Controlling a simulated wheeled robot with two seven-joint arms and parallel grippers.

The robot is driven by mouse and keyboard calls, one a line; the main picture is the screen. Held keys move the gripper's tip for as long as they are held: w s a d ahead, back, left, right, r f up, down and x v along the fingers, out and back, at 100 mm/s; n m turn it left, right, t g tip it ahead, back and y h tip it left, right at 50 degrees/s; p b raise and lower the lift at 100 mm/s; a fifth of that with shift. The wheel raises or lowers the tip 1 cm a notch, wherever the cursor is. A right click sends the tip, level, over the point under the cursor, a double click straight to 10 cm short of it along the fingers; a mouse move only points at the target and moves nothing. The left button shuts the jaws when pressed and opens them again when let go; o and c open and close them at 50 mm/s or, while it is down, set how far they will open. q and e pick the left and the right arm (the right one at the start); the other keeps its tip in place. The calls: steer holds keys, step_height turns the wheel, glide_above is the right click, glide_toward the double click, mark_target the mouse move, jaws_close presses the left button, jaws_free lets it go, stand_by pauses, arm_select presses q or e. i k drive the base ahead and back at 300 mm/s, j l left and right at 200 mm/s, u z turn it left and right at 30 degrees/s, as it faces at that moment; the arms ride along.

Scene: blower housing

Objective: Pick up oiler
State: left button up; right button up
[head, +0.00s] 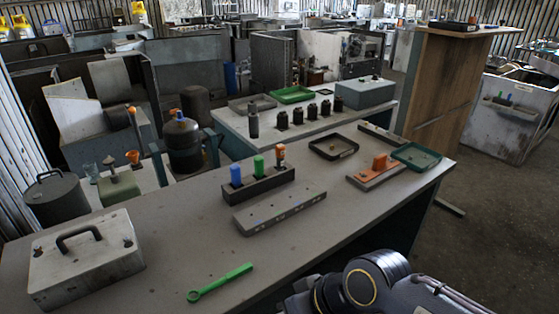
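No thing here is clearly marked out as the oiler, and I cannot tell which it is. Possible ones are the slim bottles standing in a dark block (262,191) on the near table: a blue one (236,175), a green one (258,164) and a dark one with an orange top (280,155). A squat grey-green can with an orange funnel-like top (119,187) stands beyond the table's left edge. A dark round container (183,143) stands behind it. Dark links of my arm show at the bottom right. Neither gripper's fingers are in view.
The near table (180,240) holds a grey lidded box (85,262), a green wrench (220,283), a grey slotted bar (279,213), an orange part (380,162) and shallow trays (416,156). A second table (225,122) behind carries several black bottles. The near table's front middle is mostly clear.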

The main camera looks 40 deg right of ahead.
mark_target(281, 149)
steer(key=l+u, duration=0.5)
steer(key=l, duration=0.55)
steer(key=k+l+u, duration=0.1)
steer(key=l+u, duration=0.35)
steer(key=l, duration=0.55)
